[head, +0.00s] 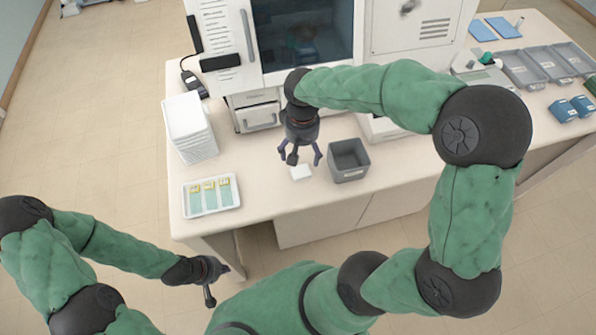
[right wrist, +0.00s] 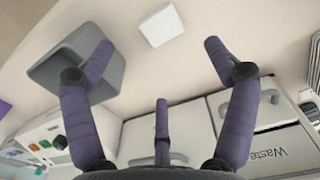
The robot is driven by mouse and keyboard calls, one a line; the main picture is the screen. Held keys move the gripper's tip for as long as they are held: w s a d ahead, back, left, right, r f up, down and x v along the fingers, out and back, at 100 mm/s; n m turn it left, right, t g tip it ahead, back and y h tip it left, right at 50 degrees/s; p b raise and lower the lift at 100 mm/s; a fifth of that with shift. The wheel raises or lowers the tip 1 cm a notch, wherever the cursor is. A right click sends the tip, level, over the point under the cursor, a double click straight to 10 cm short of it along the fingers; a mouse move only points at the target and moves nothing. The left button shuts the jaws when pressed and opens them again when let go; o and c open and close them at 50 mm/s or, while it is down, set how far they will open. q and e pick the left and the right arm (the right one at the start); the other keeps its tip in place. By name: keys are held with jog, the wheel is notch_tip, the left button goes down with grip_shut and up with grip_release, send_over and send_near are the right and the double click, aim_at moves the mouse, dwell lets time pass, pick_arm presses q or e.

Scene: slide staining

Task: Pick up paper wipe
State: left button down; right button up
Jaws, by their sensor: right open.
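The paper wipe (head: 301,173) is a small white square lying on the table near its front edge, left of the grey bin. It also shows in the right wrist view (right wrist: 161,25), flat and uncovered, beyond the fingertips. My right gripper (head: 304,158) is open and empty, above and just behind the wipe, fingers pointing down. In the right wrist view its fingers (right wrist: 160,75) are spread apart with nothing between them. My left gripper (head: 211,285) hangs in front of the table, away from the wipe; its finger opening cannot be made out.
A grey open bin (head: 349,162) stands close to the right of the wipe. A white tray with slides (head: 211,196) and a stack of white trays (head: 190,130) are at the left. A large cabinet (head: 300,40) stands behind. The table between slide tray and wipe is clear.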

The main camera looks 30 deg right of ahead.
aim_at(301, 173)
notch_tip(301, 173, down, 11)
jog(key=shift+r+b, duration=0.1)
jog(key=shift+b, duration=0.85)
jog(key=c, duration=0.9)
